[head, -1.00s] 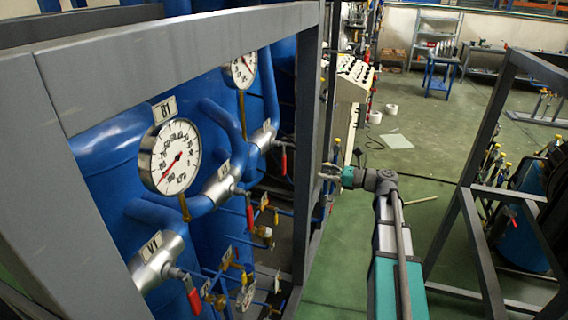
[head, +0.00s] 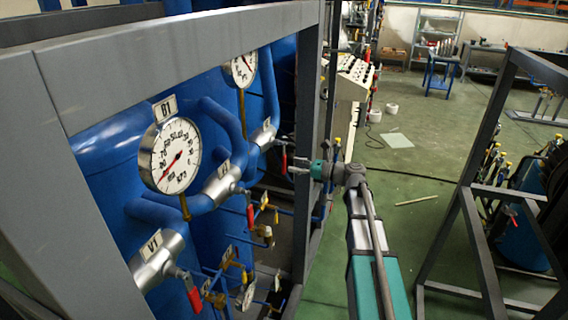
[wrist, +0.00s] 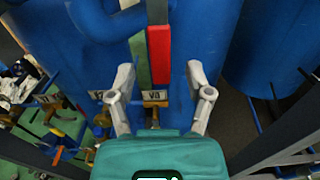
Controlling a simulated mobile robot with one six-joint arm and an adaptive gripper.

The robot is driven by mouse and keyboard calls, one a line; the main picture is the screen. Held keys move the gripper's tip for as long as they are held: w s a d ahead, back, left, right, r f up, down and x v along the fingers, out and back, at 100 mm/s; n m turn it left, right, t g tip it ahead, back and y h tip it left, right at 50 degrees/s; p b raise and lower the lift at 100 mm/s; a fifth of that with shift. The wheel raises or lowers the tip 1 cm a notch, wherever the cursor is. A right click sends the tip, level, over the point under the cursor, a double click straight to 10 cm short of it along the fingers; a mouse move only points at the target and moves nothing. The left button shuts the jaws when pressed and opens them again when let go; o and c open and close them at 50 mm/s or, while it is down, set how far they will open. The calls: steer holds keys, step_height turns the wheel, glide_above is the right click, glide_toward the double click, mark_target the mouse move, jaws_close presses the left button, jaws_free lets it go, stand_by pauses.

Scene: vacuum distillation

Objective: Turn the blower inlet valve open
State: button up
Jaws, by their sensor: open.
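Several silver valve bodies with red lever handles sit on the blue pipes. The far red handle (head: 284,160) hangs down from the far valve body (head: 263,134). My gripper (head: 293,165) is open right beside that handle in the head view. In the wrist view the red handle (wrist: 159,54) lies between the two spread fingers of my gripper (wrist: 160,72), ahead of the palm. I cannot tell whether a finger touches it. No readable label names the blower inlet valve.
A grey frame post (head: 308,150) stands close to my gripper. Nearer red handles (head: 250,216) and (head: 194,299) hang below their valves, left of my arm. A gauge marked B1 (head: 169,156) is at left. Small yellow valves (head: 262,233) sit lower. The green floor (head: 420,160) is mostly clear.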

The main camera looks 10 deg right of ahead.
mark_target(284, 173)
steer(key=shift+x, duration=2.1)
jaws_close()
